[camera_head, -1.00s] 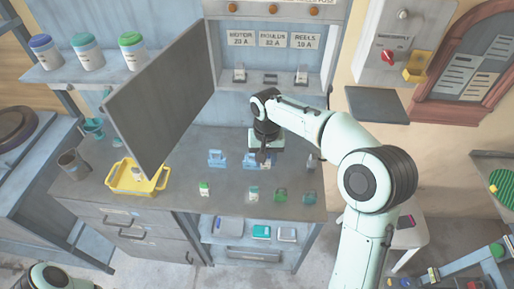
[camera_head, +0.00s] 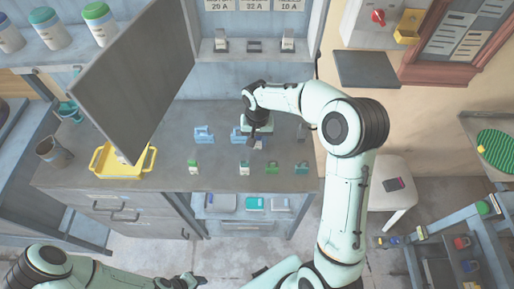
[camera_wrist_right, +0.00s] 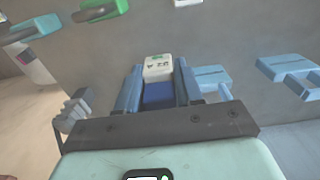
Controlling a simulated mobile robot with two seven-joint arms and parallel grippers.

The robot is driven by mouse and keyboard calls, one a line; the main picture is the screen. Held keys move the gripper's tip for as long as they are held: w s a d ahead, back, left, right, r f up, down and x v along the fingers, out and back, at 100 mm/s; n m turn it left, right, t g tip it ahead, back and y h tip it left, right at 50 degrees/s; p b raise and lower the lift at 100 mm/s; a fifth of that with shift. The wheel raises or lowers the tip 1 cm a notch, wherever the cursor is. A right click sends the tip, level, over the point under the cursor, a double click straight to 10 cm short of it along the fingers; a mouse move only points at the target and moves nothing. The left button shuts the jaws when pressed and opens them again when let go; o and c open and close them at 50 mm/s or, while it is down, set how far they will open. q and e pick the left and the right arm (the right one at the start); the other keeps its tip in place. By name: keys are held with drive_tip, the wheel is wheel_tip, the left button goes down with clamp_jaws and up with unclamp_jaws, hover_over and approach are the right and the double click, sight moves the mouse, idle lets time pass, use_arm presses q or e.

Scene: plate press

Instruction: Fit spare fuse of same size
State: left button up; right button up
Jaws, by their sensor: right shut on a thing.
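My right gripper (camera_head: 254,140) is low over the bench top. In the right wrist view its two fingers (camera_wrist_right: 158,95) are shut on a fuse (camera_wrist_right: 158,69) with a white labelled top and a blue body. The label is upside down there and hard to read. At the back, the fuse panel has a left fuse (camera_head: 220,45), a right fuse (camera_head: 288,43) and a dark middle position (camera_head: 254,46) with no white fuse visible. My left gripper (camera_head: 190,281) is at the bottom edge, far from the bench; its fingers are too small to judge.
A bench (camera_head: 110,178) holds a blue block (camera_head: 204,134) and several small green or white pieces, such as one (camera_head: 194,166) near the front edge. A yellow tray (camera_head: 105,165) stands left, under an open grey door (camera_head: 140,75). A white stool (camera_head: 400,170) stands right.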

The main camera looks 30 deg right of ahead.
sight(257, 154)
drive_tip(key=shift+f, duration=2.45)
drive_tip(key=shift+f, duration=0.1)
drive_tip(key=shift+f, duration=0.15)
drive_tip(key=o, duration=1)
